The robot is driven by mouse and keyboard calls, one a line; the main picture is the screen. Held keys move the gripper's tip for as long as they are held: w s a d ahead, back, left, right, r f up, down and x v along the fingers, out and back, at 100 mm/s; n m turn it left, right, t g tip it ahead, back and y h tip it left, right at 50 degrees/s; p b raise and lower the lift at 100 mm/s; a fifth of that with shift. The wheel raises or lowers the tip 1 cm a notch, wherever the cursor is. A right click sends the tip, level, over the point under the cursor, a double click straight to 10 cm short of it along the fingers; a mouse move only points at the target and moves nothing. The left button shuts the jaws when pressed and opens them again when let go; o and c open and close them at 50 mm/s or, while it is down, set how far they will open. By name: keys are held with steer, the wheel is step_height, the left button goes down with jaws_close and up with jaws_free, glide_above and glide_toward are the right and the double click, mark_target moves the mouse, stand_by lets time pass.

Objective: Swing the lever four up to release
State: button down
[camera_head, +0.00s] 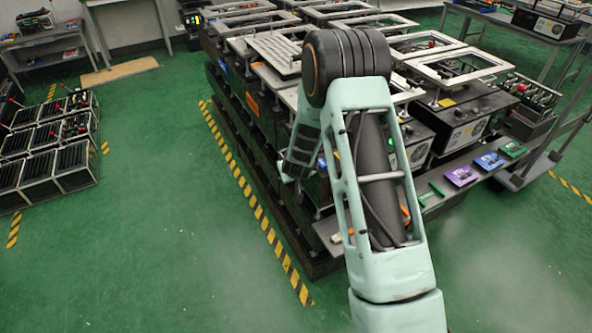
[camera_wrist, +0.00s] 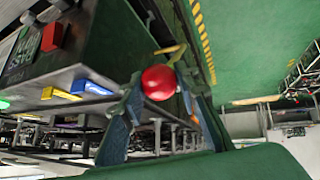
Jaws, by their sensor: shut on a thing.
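A lever's round red knob (camera_wrist: 158,82) is in the middle of the wrist view, beside a dark fixture box (camera_wrist: 105,40). My gripper (camera_wrist: 160,95) has one finger on each side of the knob and is shut on it. The lever's shaft is mostly hidden behind the knob and fingers, and I cannot read a number on it. In the head view my own arm covers the gripper and this lever.
The fixture has a red button (camera_wrist: 51,37), a yellow tab (camera_wrist: 61,94) and a blue tab (camera_wrist: 91,87). A long bench (camera_head: 262,160) of framed fixtures runs beneath my arm. Black racks (camera_head: 45,150) stand at left. Green floor (camera_head: 150,220) is free between them.

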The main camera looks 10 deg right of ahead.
steer(key=shift+w+a+r+g+p, duration=0.15)
steer(key=shift+w+r+g+p, duration=0.3)
steer(key=shift+p, duration=0.35)
steer(key=shift+w, duration=0.1)
steer(key=c, duration=1.5)
jaws_free()
steer(key=v, duration=1.2)
steer(key=shift+a, duration=0.1)
